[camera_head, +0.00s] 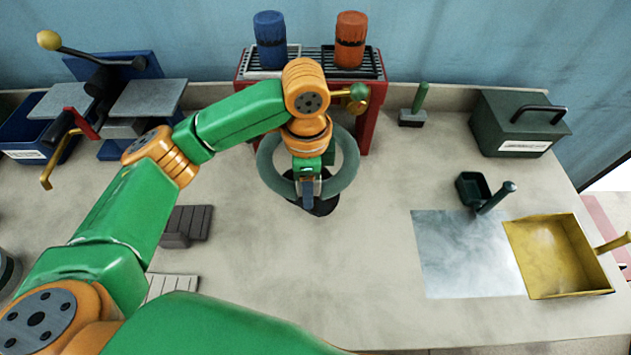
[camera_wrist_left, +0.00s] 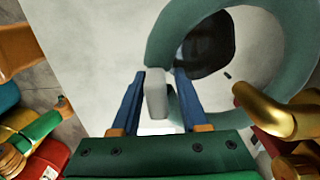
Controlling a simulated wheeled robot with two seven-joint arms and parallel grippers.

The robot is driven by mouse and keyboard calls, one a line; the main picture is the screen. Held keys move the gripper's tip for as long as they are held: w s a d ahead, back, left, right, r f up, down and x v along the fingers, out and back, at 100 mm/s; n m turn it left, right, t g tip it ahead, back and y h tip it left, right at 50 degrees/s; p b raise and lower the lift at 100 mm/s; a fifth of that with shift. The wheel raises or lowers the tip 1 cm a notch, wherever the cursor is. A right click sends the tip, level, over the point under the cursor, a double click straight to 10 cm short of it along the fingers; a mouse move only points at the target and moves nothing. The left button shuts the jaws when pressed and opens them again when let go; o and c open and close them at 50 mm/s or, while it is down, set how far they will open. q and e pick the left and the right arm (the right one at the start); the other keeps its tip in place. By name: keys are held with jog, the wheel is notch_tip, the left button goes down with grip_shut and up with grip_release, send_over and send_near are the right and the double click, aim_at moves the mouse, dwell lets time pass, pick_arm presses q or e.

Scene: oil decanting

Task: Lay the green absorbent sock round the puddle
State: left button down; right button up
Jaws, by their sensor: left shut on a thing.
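The green absorbent sock (camera_head: 347,165) is a closed ring at the middle of the counter, below the red stand. My left gripper (camera_head: 309,190) is at the ring's near side. In the left wrist view my left gripper (camera_wrist_left: 160,100) is shut on a pale tab (camera_wrist_left: 156,96) at the sock (camera_wrist_left: 288,50). The black puddle (camera_head: 322,208) shows under the ring's near side and pokes out past it. In the wrist view the puddle (camera_wrist_left: 208,45) shows through the ring, partly covered by its edge. The ring looks raised, but its height is hard to tell. My right gripper is out of view.
A red stand (camera_head: 367,125) with a brass tap (camera_head: 345,92) is close behind the ring; blue (camera_head: 270,40) and orange (camera_head: 350,38) canisters stand on it. A metal sheet (camera_head: 460,255) and yellow pan (camera_head: 550,255) lie right. Grey blocks (camera_head: 187,225) lie left. Counter right of the puddle is clear.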

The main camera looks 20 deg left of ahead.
aim_at(310, 219)
pick_arm(q)
notch_tip(310, 219, down, 10)
jog(key=shift+w+r+p, duration=0.1)
jog(key=shift+w+p, duration=0.05)
jog(key=shift+p, duration=0.15)
jog(key=shift+c, duration=2.1)
grip_release()
notch_tip(310, 219, up, 12)
jog(key=shift+r+b, duration=0.1)
jog(key=shift+b, duration=0.2)
